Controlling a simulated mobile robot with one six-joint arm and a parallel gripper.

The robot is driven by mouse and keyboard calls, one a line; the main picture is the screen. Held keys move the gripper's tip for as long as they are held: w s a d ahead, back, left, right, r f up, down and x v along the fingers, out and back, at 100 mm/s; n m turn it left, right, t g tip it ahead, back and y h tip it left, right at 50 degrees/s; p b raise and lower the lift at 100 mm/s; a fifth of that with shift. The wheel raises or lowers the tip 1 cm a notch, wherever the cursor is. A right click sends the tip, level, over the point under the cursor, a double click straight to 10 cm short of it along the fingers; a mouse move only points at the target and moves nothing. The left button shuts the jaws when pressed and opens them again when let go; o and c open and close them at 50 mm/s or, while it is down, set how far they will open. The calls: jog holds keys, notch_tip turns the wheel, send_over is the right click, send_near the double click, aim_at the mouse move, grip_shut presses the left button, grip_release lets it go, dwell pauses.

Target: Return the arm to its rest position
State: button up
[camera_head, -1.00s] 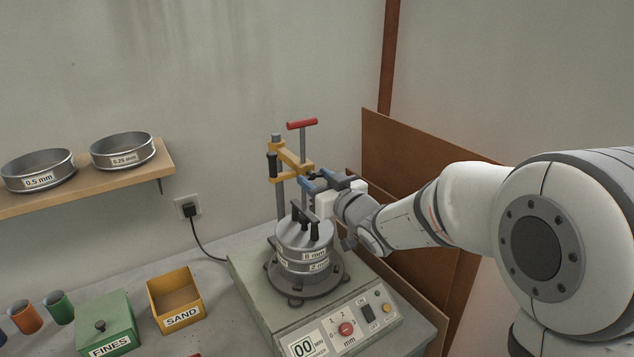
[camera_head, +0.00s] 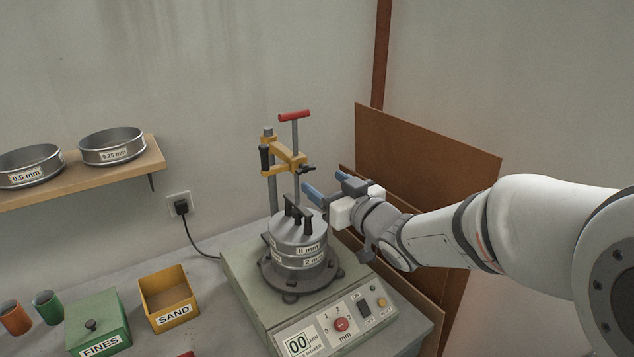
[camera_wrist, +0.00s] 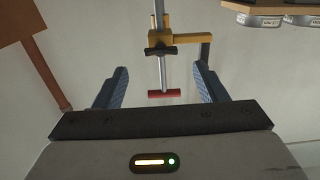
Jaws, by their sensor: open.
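My gripper (camera_head: 315,190) is open and empty, just right of the clamp post and above the right side of the sieve stack. In the wrist view its two blue fingers (camera_wrist: 160,88) are spread, with the red-handled clamp rod (camera_wrist: 164,93) seen between them in the background. The sieve stack (camera_head: 299,250) stands on the shaker (camera_head: 250,288), with a black-handled lid on top. The yellow clamp (camera_head: 285,153) with its red T-handle (camera_head: 294,115) is above and behind the stack. My arm reaches in from the right.
Brown boards (camera_head: 425,145) lean on the wall behind my arm. A shelf (camera_head: 80,183) at left holds two sieves (camera_head: 112,147). A yellow SAND box (camera_head: 167,296), a green FINES box (camera_head: 98,325) and small cups (camera_head: 47,306) stand on the bench at left.

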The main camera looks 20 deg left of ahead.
jog(key=shift+s+d, duration=0.4)
jog(key=shift+d, duration=0.05)
jog(key=s+d+f+m+h, duration=0.1)
jog(key=d+f+m+h, duration=0.2)
jog(key=d+h, duration=0.5)
jog(key=s+d+f+m+h, duration=0.2)
jog(key=d+m+h, duration=0.2)
jog(key=d, duration=0.9)
jog(key=s+d+f+m+g, duration=0.1)
jog(key=s+d+f+g, duration=0.1)
jog(key=s, duration=0.4)
jog(key=s+d+f+m+g+h, duration=0.1)
jog(key=s+d+f+g, duration=0.1)
jog(key=s, duration=0.5)
jog(key=s+d+f+m+g, duration=0.1)
jog(key=s+d+f+g, duration=0.1)
jog(key=s, duration=0.4)
jog(key=shift+s+d+f+g+h, duration=0.15)
jog(key=shift+d+f+g+h, duration=0.2)
jog(key=shift+d+g, duration=0.65)
